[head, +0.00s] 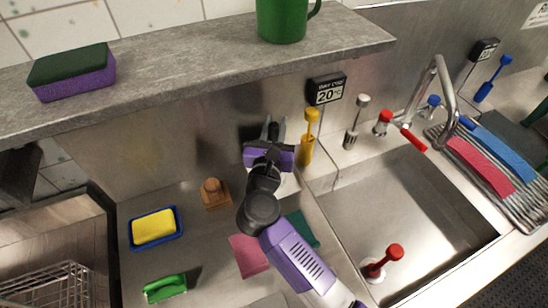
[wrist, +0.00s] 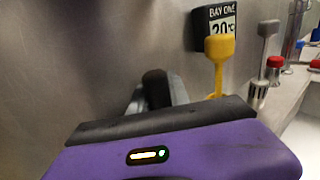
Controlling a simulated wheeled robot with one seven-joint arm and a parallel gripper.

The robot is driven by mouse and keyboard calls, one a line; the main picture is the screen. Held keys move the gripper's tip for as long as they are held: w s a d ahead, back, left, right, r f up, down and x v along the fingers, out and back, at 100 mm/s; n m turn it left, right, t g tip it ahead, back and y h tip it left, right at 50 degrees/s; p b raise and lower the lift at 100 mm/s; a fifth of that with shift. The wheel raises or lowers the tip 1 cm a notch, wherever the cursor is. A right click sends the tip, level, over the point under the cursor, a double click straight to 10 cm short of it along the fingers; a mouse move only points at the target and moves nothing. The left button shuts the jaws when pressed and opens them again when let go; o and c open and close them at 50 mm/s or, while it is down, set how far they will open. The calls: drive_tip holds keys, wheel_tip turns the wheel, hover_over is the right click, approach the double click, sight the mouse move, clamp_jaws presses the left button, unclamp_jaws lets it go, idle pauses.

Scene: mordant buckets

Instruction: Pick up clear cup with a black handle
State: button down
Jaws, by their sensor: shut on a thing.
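My gripper (head: 270,130) is at the back wall, under the grey shelf and left of the yellow-handled brush. In the wrist view its grey fingers (wrist: 155,92) close around a dark, rounded piece, which fits the cup's black handle. I cannot make out the clear body of the cup in either view. My purple gripper housing and arm hide much of what lies below.
The shelf (head: 190,75) overhangs, bearing a purple-green sponge (head: 75,76) and a green mug (head: 283,20). The yellow brush (head: 307,140) stands close right of my gripper. A wooden-handled brush (head: 213,193) and yellow sponge (head: 154,228) lie left. The sink (head: 405,215) is right.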

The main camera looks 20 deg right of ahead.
drive_tip(key=shift+s+r, duration=0.1)
drive_tip(key=shift+r, duration=0.1)
idle(0.5)
drive_tip(key=shift+r, duration=0.15)
drive_tip(key=shift+s+r+b, duration=0.1)
drive_tip(key=shift+r+b, duration=0.25)
drive_tip(key=shift+r, duration=2.8)
drive_tip(key=s+b, duration=0.3)
drive_tip(key=s, duration=1.6)
drive_tip(key=shift+s, duration=0.15)
drive_tip(key=shift+s+b, duration=0.15)
drive_tip(key=shift+b, duration=0.15)
